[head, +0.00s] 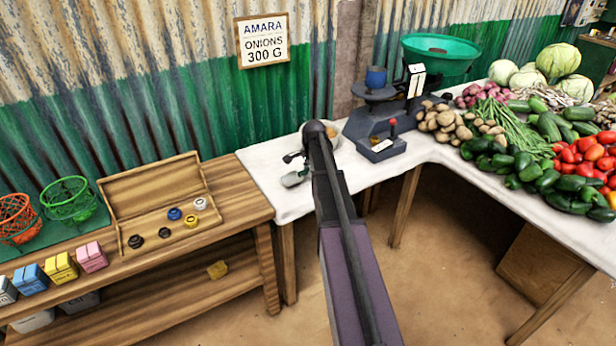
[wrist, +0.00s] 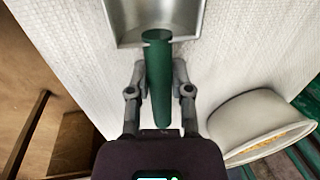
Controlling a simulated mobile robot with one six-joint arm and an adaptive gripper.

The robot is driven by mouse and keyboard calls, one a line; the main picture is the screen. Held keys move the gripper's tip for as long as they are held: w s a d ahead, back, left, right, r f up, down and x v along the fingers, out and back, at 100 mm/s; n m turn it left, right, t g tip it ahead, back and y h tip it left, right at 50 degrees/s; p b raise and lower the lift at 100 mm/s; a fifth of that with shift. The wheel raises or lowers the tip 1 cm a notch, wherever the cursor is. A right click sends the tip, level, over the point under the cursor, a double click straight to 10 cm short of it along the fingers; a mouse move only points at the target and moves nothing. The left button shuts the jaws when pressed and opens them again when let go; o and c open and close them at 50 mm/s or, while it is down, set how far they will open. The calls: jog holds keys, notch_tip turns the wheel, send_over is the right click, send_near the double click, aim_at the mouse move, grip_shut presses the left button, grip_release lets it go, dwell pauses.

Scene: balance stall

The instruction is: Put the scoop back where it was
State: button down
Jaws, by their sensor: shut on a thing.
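The scoop has a metal pan and a green handle (wrist: 158,85), seen at the top middle of the wrist view. My gripper (wrist: 159,72) is shut on the handle, with one finger on each side. In the head view the scoop (head: 294,179) shows beside my arm, over the left end of the white-covered table (head: 268,165). I cannot tell whether it touches the cloth. My arm hides part of this area. A pale bowl (wrist: 232,122) with something orange in it stands to the right of my gripper in the wrist view.
A balance scale (head: 375,122) with a green pan (head: 440,62) stands right of my arm. Potatoes (head: 440,120) and other vegetables lie beyond it. On the wooden bench at left are an open wooden box (head: 150,190) with weights and wire baskets (head: 70,200).

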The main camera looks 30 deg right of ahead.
jog(key=shift+f, duration=0.35)
jog(key=c, duration=0.5)
grip_release()
jog(key=shift+c, duration=0.2)
jog(key=shift+r, duration=0.2)
notch_tip(320, 180, up, 12)
jog(key=s+p, duration=0.2)
jog(key=p, duration=0.9)
jog(key=shift+s+d+f+p, duration=0.15)
jog(key=shift+s+d+p, duration=0.05)
jog(key=shift+p, duration=0.15)
jog(key=s+a+n+g, duration=0.1)
jog(key=s+a+n, duration=0.7)
jog(key=s+a, duration=0.4)
jog(key=s+a+n+g, duration=0.1)
jog(key=s+a+n, duration=0.8)
jog(key=a, duration=0.9)
jog(key=s, duration=0.2)
jog(key=shift+s+f, duration=0.2)
jog(key=shift+s, duration=0.2)
